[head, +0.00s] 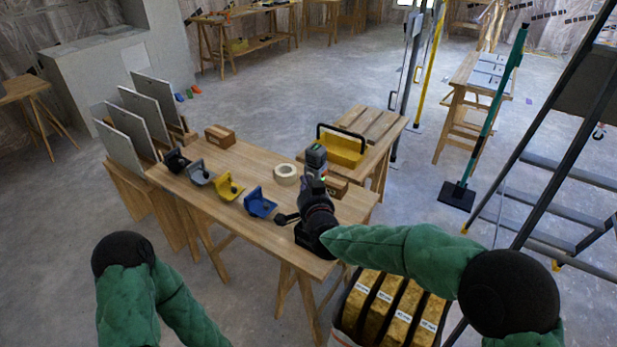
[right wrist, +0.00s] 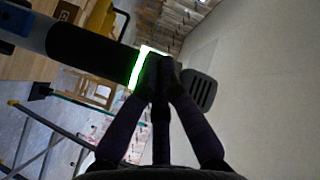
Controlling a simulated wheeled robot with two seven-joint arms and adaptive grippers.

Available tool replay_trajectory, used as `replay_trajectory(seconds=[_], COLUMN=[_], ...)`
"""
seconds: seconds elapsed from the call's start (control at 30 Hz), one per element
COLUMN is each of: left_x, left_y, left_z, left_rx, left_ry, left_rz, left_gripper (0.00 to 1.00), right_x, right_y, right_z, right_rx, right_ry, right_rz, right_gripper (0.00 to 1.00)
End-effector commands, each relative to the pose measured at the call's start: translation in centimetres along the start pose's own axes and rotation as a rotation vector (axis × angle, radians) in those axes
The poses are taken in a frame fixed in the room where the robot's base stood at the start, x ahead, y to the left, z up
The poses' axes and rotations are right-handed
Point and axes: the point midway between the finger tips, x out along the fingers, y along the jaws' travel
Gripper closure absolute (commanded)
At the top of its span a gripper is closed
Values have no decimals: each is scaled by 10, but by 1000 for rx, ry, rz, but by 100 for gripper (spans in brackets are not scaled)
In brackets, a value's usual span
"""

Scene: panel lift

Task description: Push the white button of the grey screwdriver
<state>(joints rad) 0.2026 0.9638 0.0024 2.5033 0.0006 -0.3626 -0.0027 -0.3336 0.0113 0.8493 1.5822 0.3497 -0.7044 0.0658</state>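The grey screwdriver (head: 316,158) stands on the wooden table, partly hidden behind my right gripper (head: 313,187); a small green light shows there. In the right wrist view a dark cylindrical body (right wrist: 95,52) with a bright green glowing ring ends at my right gripper (right wrist: 160,72). The dark fingers converge there with their tips close together, in front of or touching it. A grey ribbed part (right wrist: 201,91) shows just right of the fingertips. I cannot make out the white button; the fingers may cover it. My left gripper is out of view; only the left arm shows.
The wooden table (head: 235,220) holds a tape roll (head: 286,174) and black, grey, yellow (head: 228,188) and blue (head: 260,203) brackets. Grey panels (head: 150,105) stand at its left end. A yellow toolbox (head: 342,150) is behind. A ladder and a bin (head: 345,318) stand to the right.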

Motion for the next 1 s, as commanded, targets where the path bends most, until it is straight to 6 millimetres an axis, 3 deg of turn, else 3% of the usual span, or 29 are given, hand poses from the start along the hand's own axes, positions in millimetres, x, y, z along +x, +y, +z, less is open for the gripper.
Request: replay_trajectory(seconds=[1.0], left_x=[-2], left_y=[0], left_z=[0], left_rx=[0], left_ry=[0], left_rz=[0], left_gripper=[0], right_x=[-9], right_y=[-7], right_z=[6], right_rx=[0], right_ry=[0], right_rz=[-1], right_gripper=[100])
